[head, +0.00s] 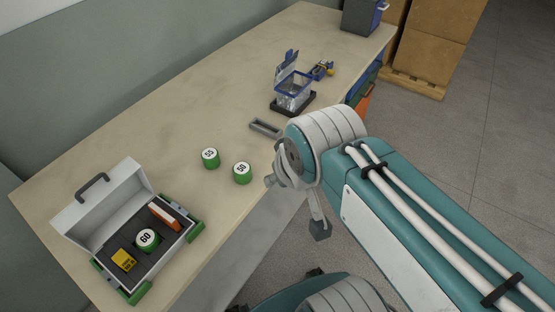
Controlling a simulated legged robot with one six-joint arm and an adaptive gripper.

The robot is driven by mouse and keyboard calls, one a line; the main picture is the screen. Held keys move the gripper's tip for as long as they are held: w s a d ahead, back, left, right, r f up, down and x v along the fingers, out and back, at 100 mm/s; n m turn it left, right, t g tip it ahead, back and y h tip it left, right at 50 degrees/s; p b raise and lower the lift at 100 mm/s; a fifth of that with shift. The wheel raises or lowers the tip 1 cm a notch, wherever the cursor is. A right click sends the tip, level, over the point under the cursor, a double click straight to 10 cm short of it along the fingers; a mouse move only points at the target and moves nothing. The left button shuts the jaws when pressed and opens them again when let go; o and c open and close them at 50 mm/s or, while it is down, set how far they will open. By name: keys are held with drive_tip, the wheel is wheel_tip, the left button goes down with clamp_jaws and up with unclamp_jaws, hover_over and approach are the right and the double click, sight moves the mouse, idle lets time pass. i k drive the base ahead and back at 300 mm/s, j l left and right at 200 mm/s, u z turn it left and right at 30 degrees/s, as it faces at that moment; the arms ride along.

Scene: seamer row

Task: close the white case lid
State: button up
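The white case (75,226) sits on the near left end of the bench. Its white lid (108,203) stands open and tilted back at the rear, with a dark grey handle (92,187) on it. Green latches (196,205) show at its front corners. Inside are a green weight marked 60 (147,239), a yellow box (123,260) and an orange-and-white item (165,215). My gripper (296,206) is right of the case, near the bench's front edge, well apart from the lid. Its two fingers show spread apart and empty, partly hidden behind my wrist.
Two green weights, 55 (210,158) and 50 (242,172), stand mid-bench. A grey bar handle (265,128), a clear blue-edged box (292,92) and a blue-yellow tool (321,70) lie farther back. A grey bin (362,16) is at the far end.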

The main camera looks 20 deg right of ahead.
sight(105, 205)
drive_tip(key=u, duration=1.3)
